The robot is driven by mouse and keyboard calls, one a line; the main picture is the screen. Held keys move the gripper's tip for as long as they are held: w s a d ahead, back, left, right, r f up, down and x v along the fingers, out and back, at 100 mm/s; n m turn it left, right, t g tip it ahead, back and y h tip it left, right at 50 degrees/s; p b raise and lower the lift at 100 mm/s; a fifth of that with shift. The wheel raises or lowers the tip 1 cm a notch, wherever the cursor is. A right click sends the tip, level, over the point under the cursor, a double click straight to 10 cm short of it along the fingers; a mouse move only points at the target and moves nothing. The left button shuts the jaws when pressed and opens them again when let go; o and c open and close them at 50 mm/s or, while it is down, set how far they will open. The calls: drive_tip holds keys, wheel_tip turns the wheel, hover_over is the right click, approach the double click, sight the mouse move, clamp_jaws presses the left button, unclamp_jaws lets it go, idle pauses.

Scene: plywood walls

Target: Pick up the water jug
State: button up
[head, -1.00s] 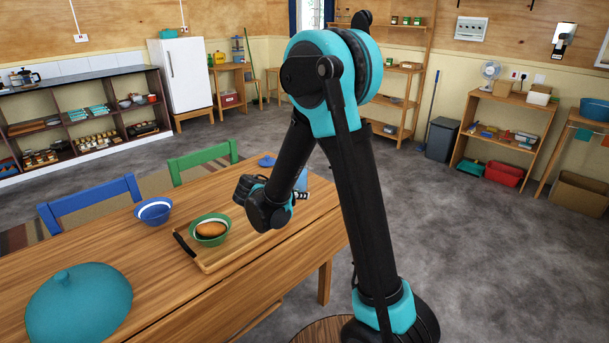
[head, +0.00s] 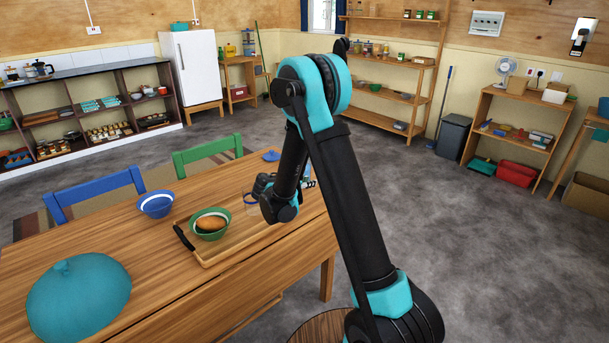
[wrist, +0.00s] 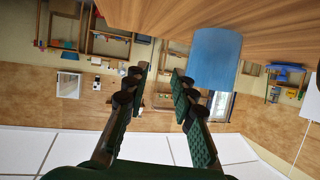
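A plain blue, straight-sided vessel (wrist: 215,60), which looks like the water jug, shows in the wrist view. That picture is upside down, so the vessel stands on the wooden table (wrist: 160,17). It is beyond my gripper and to the right of the gap between the fingers. My gripper (wrist: 161,75) is open, its two dark green fingers apart with nothing between them. In the head view my gripper is over the far right part of the table (head: 150,262), and my wrist hides most of what stands behind it. I cannot see a handle on the vessel.
A cutting board (head: 208,258) holds a green bowl (head: 222,220) with a brown food item in it. A clear glass (head: 251,202) is close by my wrist. A blue bowl (head: 156,205) and a teal dome (head: 80,300) are further left. Chairs line the far side.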

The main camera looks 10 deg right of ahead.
drive_tip(key=w+d, duration=0.1)
drive_tip(key=w, duration=0.1)
drive_tip(key=w+d, duration=0.1)
drive_tip(key=d, duration=0.1)
drive_tip(key=shift+w+d+f, duration=0.1)
drive_tip(key=shift+w+f, duration=0.25)
drive_tip(key=shift+w+d+f, duration=0.2)
drive_tip(key=shift+w+d, duration=0.05)
drive_tip(key=shift+w, duration=0.15)
drive_tip(key=shift+c, duration=0.2)
clamp_jaws()
